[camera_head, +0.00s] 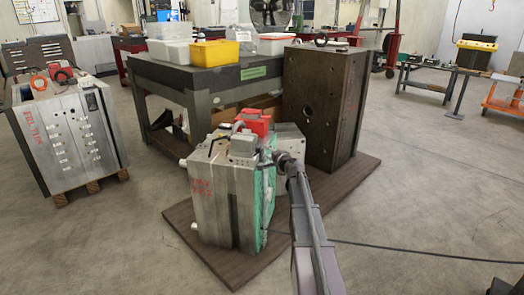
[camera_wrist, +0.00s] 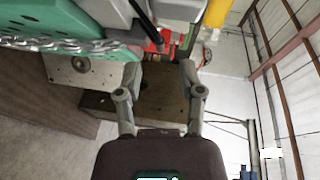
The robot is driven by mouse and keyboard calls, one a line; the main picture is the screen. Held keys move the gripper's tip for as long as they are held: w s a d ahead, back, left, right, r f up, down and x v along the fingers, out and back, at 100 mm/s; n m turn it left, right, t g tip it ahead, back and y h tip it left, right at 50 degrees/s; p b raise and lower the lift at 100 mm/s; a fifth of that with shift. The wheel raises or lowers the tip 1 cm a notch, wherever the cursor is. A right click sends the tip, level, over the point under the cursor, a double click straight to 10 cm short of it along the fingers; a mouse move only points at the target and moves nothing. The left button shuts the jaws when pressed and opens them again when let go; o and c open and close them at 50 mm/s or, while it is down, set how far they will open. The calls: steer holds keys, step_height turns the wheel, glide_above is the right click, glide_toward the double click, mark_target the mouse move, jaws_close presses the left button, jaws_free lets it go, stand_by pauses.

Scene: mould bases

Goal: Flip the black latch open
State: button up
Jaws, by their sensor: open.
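A grey metal mould base (camera_head: 212,195) with red writing stands on a brown wooden board, with a green plate (camera_head: 265,198) along its right side. The green plate also fills the upper left of the wrist view (camera_wrist: 60,35). A thin dark bar (camera_wrist: 145,20) slants down beside grey blocks at the top of the wrist view. It may be the black latch, but I cannot tell for sure. My gripper (camera_wrist: 159,70) is open, with nothing between its fingers. In the head view my arm's dark end is at the mould's upper right, hiding part of it.
A red part (camera_head: 254,121) sits on top of the mould. A tall brown mould block (camera_head: 325,105) stands behind it on the same board (camera_head: 195,240). A grey workbench (camera_head: 185,78) with bins is at the back.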

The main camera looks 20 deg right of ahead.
mark_target(262, 147)
steer(key=shift+w+a+f+b, duration=0.1)
steer(key=shift+w+f+b, duration=0.1)
steer(key=shift+w, duration=1.2)
steer(key=shift+w+a+f+b, duration=0.1)
steer(key=shift+w+f, duration=0.1)
steer(key=shift+w, duration=1.2)
jaws_close()
